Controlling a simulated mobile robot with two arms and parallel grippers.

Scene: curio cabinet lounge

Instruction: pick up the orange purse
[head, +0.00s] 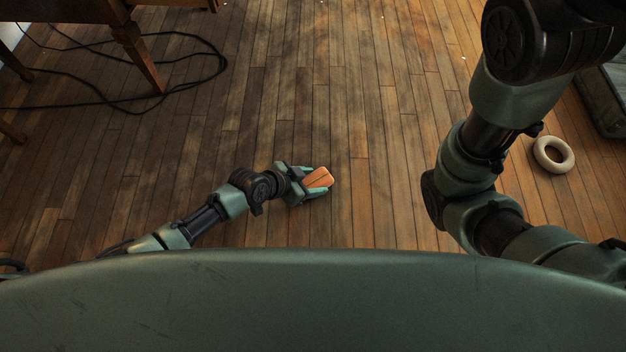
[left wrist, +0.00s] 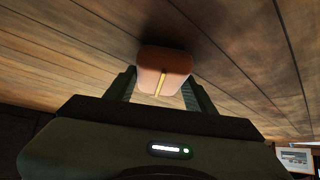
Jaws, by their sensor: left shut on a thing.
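The orange purse (head: 319,178) is a small orange block-like thing with a thin line across it, low in the middle of the head view. My left gripper (head: 313,182) has its fingers on either side of the purse and is shut on it. In the left wrist view the purse (left wrist: 164,72) sits between the two fingertips (left wrist: 160,88), with a yellowish strip down its near face. I cannot tell whether it touches the floor. My right arm shows at the right of the head view, but its gripper is out of view.
A cream ring (head: 553,154) lies on the wooden floor at the right, near a dark flat object (head: 606,98). A wooden table leg (head: 137,55) and a loose black cable (head: 190,84) are at the upper left. The middle floor (head: 330,80) is clear.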

